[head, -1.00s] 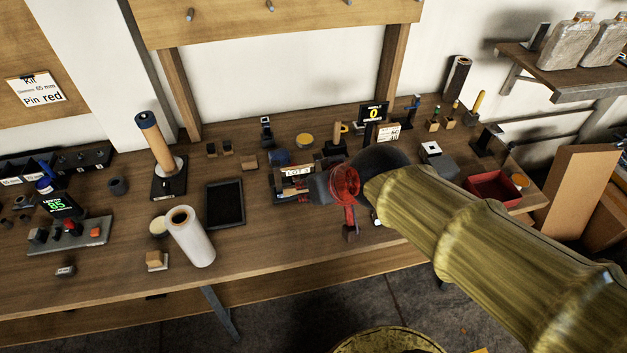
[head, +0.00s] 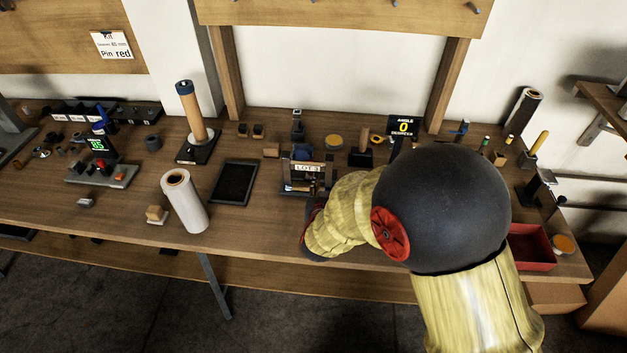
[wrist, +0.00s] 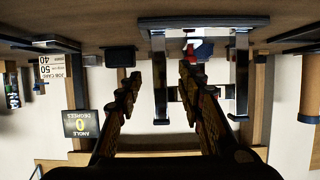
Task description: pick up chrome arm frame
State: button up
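In the wrist view, which is upside down, a shiny metal frame (wrist: 238,75) with a cross bar and two long legs stands at the table; it looks like the chrome arm frame. My gripper (wrist: 160,82) is open there, its two fingers apart. One frame leg shows between the fingertips; I cannot tell how far beyond them it is. No contact is visible. A red and blue piece (wrist: 199,48) shows between the two legs. In the head view, a dark fixture with a "LOT" label (head: 308,170) stands just beyond my wrist, and my arm hides the fingers.
A black angle display reading 0 (head: 403,126) stands behind my arm. A spindle (head: 192,115) stands further back. A red bin (head: 531,247) is at the right.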

aim_at(328, 178)
jog(key=b+x, duration=0.3)
jog(key=x, duration=0.3)
jog(key=shift+w+f, duration=0.1)
jog(key=shift+f, duration=0.05)
jog(key=shift+c, duration=1)
jog(key=c, duration=0.7)
grip_shut()
